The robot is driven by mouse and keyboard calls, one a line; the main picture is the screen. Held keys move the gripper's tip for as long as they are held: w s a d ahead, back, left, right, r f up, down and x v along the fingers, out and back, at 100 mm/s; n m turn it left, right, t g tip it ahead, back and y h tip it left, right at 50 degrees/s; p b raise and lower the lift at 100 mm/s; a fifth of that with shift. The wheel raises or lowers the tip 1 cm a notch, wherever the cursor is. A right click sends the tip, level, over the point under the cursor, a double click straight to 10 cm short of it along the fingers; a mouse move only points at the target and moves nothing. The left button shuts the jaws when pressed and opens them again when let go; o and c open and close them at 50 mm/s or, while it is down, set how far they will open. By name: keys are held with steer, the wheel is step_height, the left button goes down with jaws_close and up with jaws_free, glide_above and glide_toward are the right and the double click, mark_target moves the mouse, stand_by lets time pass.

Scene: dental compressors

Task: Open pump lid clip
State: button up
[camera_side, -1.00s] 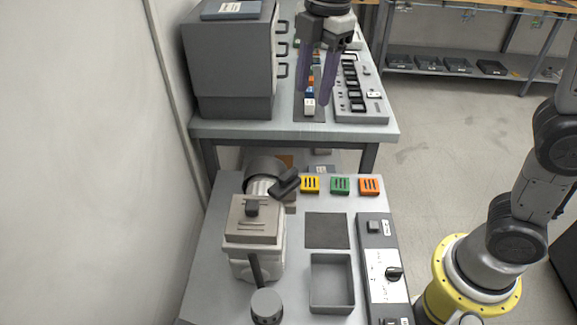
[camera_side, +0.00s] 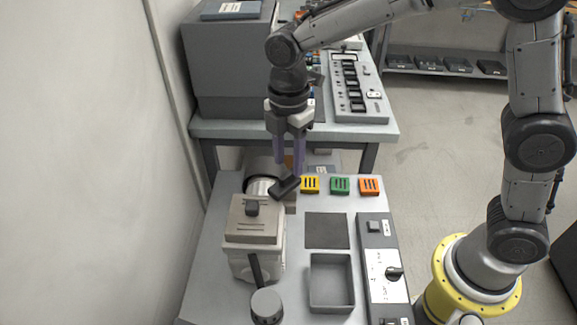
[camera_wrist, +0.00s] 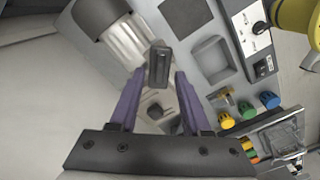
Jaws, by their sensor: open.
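The pump (camera_side: 255,262) stands on the near bench, with a grey-brown lid (camera_side: 241,229) that has a small dark knob on top. A dark block-shaped handle (camera_side: 285,188), which looks like the lid clip, sits tilted behind and right of the lid, by the motor. My gripper (camera_side: 289,167) points down just above this handle, its purple fingers apart and empty. In the wrist view the handle (camera_wrist: 158,66) shows between the tips of my open gripper (camera_wrist: 160,76). Whether the fingertips straddle it in height I cannot tell.
Yellow (camera_side: 310,184), green (camera_side: 340,185) and orange (camera_side: 369,186) blocks stand close right of the handle. A dark pad (camera_side: 327,231), an open tray (camera_side: 332,303) and a control panel (camera_side: 383,270) lie farther right. A grey cylinder (camera_side: 266,306) stands in front of the pump.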

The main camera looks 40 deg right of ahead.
mark_target(285, 182)
steer(key=shift+f, duration=1.35)
jaws_close()
